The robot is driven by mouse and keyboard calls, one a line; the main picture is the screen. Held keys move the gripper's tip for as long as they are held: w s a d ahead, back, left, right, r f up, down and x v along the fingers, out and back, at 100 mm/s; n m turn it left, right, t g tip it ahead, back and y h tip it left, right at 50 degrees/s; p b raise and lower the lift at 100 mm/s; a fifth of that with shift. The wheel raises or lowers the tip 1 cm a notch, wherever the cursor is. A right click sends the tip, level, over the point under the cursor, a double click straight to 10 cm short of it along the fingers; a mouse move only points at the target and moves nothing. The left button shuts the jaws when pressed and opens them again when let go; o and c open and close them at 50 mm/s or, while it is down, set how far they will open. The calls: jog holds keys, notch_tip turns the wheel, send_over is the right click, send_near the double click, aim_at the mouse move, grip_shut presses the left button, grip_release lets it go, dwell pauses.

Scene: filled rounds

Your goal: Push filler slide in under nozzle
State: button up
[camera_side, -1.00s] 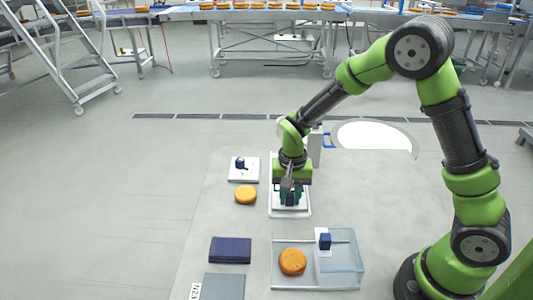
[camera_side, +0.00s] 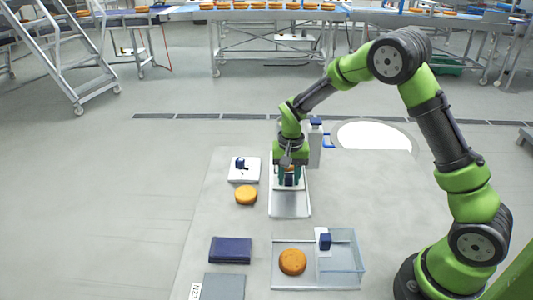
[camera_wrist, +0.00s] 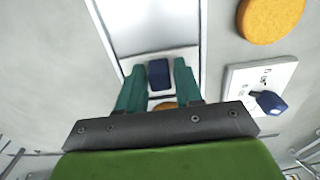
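My gripper (camera_side: 289,181) is low over the far part of a pale metal track (camera_side: 290,205). Its teal fingers stand close against both sides of a dark blue handle (camera_wrist: 159,74), seen in the wrist view, and appear shut on it. The handle stands on the white filler slide (camera_wrist: 182,57). Part of an orange round (camera_wrist: 164,106) shows behind the handle between the fingers. A grey filler post (camera_side: 315,150) with a blue top stands just right of my wrist. The nozzle is hidden behind my arm in the side view.
A white plate with a blue knob (camera_side: 241,162) and a loose orange round (camera_side: 245,195) lie left of the track. In front are a navy pad (camera_side: 230,250) and a clear-walled box (camera_side: 345,265) beside another round (camera_side: 292,262). The near track is clear.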

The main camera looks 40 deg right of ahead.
jog(key=shift+o, duration=0.9)
notch_tip(320, 180, up, 17)
jog(key=s+a+n+t+h, duration=0.1)
jog(key=s+a+t+h, duration=0.15)
jog(key=s+a, duration=0.3)
jog(key=shift+m+t+h, duration=0.35)
jog(key=shift+m, duration=0.15)
jog(key=x, duration=1.7)
jog(key=shift+w+d, duration=0.2)
jog(key=shift+d, duration=0.05)
